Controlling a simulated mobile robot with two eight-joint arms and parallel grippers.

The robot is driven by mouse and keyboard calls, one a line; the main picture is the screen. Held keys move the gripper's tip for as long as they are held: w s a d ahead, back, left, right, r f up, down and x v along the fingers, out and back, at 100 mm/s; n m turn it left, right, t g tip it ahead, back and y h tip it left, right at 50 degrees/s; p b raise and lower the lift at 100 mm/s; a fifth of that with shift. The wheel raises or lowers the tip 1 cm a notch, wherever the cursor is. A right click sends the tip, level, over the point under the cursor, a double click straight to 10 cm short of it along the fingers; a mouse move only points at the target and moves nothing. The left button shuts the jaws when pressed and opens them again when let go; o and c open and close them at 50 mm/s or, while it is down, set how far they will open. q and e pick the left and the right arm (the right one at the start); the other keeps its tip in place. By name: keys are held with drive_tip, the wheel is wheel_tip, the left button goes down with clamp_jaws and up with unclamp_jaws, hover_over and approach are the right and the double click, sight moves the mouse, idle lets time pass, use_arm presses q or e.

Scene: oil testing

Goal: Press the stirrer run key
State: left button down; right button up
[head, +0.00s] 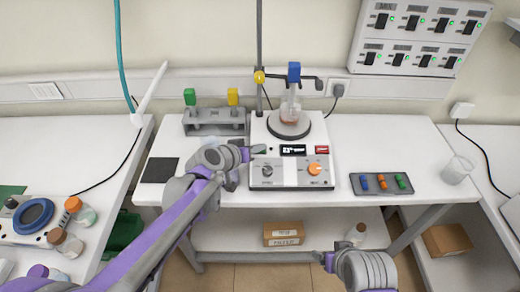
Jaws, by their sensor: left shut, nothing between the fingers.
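The stirrer (290,183) is a white and grey hotplate unit on the middle table. Its front panel has a dark display (293,150), a red key (321,150), a grey knob (267,170) and an orange knob (315,168). A green key (259,150) sits at the panel's left, partly covered by my gripper. My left gripper (253,151) is shut and empty, with its tip at or just over the green key; I cannot tell whether it touches. My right gripper (324,260) is low in front of the table; its finger opening is unclear.
A flask (290,110) stands on the stirrer's round plate beside a support rod (259,45). A grey rack (215,123) stands behind my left gripper. A tray with coloured pieces (381,184) and a beaker (457,170) are at the right. The table's front right is clear.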

use_arm(q)
drive_tip(key=shift+w+f, duration=0.15)
drive_tip(key=shift+f, duration=0.2)
use_arm(e)
drive_tip(key=shift+s+f, duration=0.1)
drive_tip(key=shift+f, duration=0.1)
idle(0.5)
use_arm(q)
drive_tip(key=shift+r, duration=0.1)
drive_tip(key=shift+s+r+p, duration=0.25)
drive_tip(key=shift+r+p, duration=0.1)
drive_tip(key=shift+r, duration=0.35)
use_arm(e)
drive_tip(key=shift+w+r, duration=0.3)
drive_tip(key=shift+r, duration=0.4)
use_arm(q)
drive_tip(key=shift+s+r+p, duration=0.2)
drive_tip(key=shift+r+p, duration=0.1)
drive_tip(key=shift+r, duration=0.25)
drive_tip(key=r+p, duration=0.1)
drive_tip(key=s+r+p, duration=0.1)
drive_tip(key=r, duration=0.1)
drive_tip(key=shift+s+r, duration=0.1)
drive_tip(key=shift+r, duration=0.2)
use_arm(e)
drive_tip(key=r, duration=0.1)
drive_tip(key=w+r, duration=0.1)
drive_tip(key=r, duration=0.1)
drive_tip(key=shift+w+r, duration=0.4)
